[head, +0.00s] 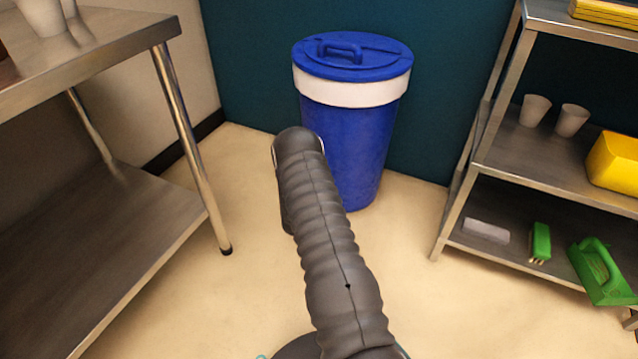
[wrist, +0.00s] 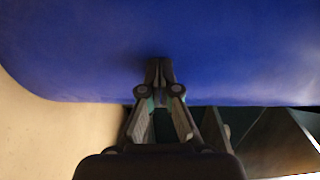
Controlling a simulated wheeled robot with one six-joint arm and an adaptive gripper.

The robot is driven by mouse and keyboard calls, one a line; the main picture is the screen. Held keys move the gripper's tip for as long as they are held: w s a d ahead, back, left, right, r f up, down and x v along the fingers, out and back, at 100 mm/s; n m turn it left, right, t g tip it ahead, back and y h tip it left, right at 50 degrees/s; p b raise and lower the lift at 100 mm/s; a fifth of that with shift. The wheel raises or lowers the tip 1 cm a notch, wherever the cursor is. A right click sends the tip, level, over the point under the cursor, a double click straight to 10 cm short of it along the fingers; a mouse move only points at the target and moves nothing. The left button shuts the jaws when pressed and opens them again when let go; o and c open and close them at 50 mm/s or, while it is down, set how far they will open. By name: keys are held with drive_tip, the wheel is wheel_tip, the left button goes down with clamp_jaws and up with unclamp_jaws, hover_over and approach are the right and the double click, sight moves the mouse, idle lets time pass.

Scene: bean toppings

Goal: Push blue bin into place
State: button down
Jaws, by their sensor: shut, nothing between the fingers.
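The blue bin (head: 362,140) stands upright on the floor against the dark teal wall, between the metal table and the shelf unit. It has a white band and a blue lid with a handle. My arm reaches toward it in the head view and hides part of its lower left side; my gripper is hidden there. In the wrist view my gripper (wrist: 159,62) is shut and empty, with its fingertips in front of the blue bin (wrist: 160,30), at or very near its surface. I cannot tell whether they touch.
A metal table (head: 95,75) stands at the left, with white cups (head: 42,15) on top. A metal shelf unit (head: 470,150) at the right holds cups, a yellow container (head: 615,160) and green brushes (head: 598,270). Open floor (head: 420,290) shows between them.

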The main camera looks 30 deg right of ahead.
drive_tip(key=shift+d, duration=0.2)
drive_tip(key=p+v, duration=0.1)
drive_tip(key=v, duration=1.3)
